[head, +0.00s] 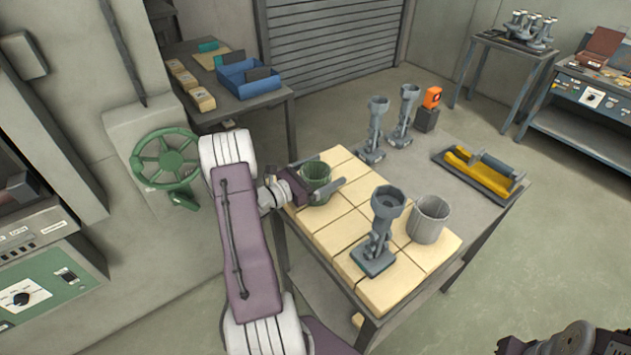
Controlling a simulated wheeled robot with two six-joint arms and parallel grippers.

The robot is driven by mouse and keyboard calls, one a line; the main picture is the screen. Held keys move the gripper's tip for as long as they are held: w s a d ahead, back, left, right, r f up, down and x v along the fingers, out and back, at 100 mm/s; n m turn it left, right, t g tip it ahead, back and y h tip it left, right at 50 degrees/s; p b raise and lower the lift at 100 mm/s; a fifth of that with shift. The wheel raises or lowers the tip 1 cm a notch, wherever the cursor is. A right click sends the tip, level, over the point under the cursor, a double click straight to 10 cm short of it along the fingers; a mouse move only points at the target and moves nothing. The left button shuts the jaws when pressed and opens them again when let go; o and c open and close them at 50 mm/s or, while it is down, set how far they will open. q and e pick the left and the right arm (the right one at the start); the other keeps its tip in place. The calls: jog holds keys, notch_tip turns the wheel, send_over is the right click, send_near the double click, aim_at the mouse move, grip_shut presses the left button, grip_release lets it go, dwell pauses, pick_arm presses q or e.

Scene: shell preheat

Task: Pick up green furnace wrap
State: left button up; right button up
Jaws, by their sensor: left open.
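The green furnace wrap (315,179) is a small, open-topped green cylinder. It stands upright on the pale block surface at the left side of the table. My left gripper (322,174) reaches in from the left with its fingers apart, one on the far side of the wrap and one on the near side. I cannot tell whether either finger touches it. A similar grey wrap (428,220) stands to the right on the same pale blocks.
A grey stand with a cup-shaped top (381,232) is beside the grey wrap. Two similar stands (376,130) (404,117), an orange device (431,98) and a tray with a yellow item (479,172) occupy the table's far part. A green valve wheel (166,159) is on the left.

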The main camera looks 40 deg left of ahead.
pick_arm(q)
jog(key=shift+w, duration=0.15)
jog(key=c, duration=1.4)
